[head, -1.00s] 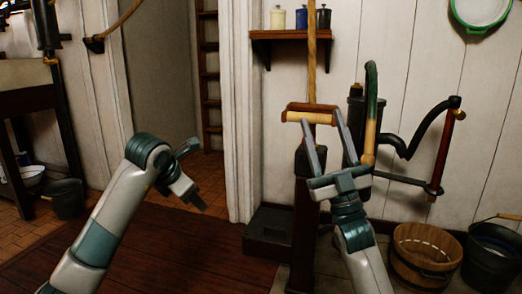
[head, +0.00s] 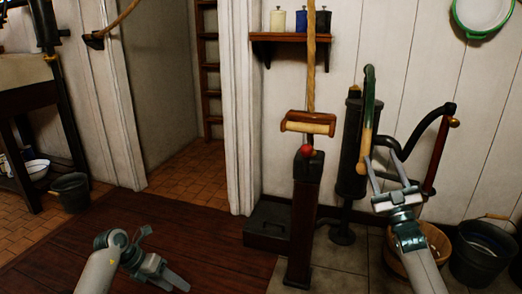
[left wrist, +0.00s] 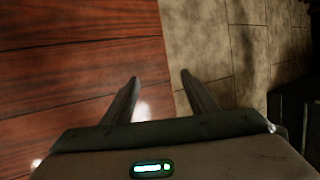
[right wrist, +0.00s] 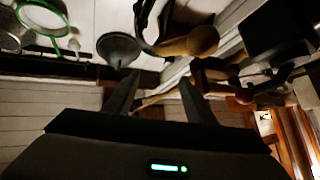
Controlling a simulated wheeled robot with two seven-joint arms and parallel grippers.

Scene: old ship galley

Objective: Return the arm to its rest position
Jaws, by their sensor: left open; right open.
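My left gripper (head: 168,260) is low at the bottom left of the head view, open and empty above the floor. In the left wrist view its open fingers (left wrist: 160,76) have only floor beyond them. My right gripper (head: 378,158) is open at the right, its fingers pointing up in front of the hand pump (head: 351,165) in the picture. I cannot tell whether it touches the pump. In the right wrist view nothing sits between its fingers (right wrist: 159,76). A wooden handle (head: 308,123) hangs on a rope above a dark post (head: 302,215) with a red ball.
A wooden tub (head: 432,240) and a dark bucket (head: 483,252) stand at the right, close to my right arm. A dark box (head: 267,226) lies left of the post. A shelf (head: 290,38) holds canisters. The plank floor (head: 210,240) around my left gripper is clear.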

